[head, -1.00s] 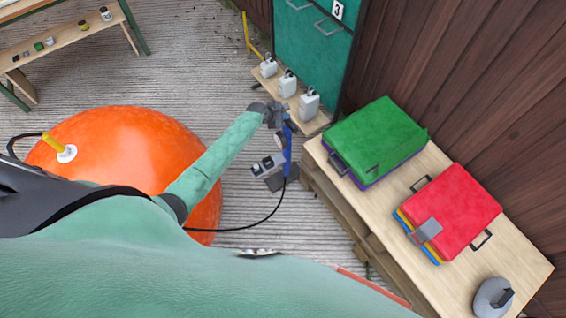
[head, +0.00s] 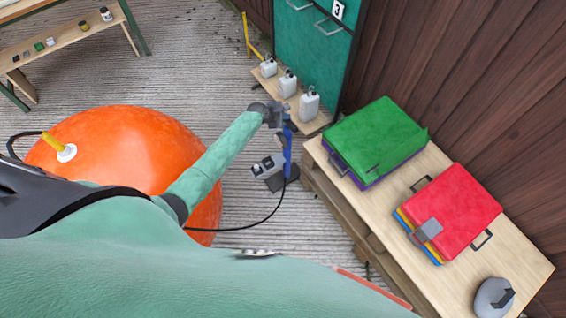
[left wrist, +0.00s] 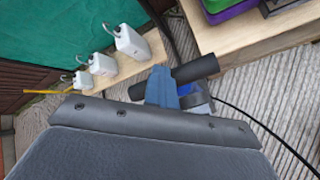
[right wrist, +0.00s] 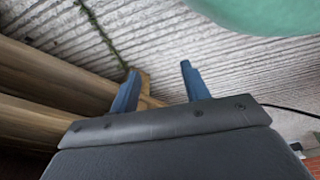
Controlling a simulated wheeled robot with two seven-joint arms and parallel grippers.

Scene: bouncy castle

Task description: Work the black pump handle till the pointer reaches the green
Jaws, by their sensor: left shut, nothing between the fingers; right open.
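The blue pump (head: 288,155) stands on a dark base on the ground, right of the big orange inflated ball (head: 130,150). My left gripper (head: 276,115) is at the top of the pump and covers part of it. In the left wrist view, the left fingers (left wrist: 161,88) are closed together with nothing between them. They are next to the black pump handle (left wrist: 197,69), overlapping it in view; contact is unclear. A small grey-and-white unit (head: 267,165) sits beside the pump; I cannot make out a pointer or green zone. My right gripper (right wrist: 160,86) is open and empty.
White jugs (head: 309,103) stand on a low plank behind the pump. A wooden table (head: 452,278) on the right holds green (head: 375,138) and red (head: 450,210) folded stacks. A black hose (head: 250,226) runs along the ground. Wooden beams (right wrist: 45,85) lie left of my right gripper.

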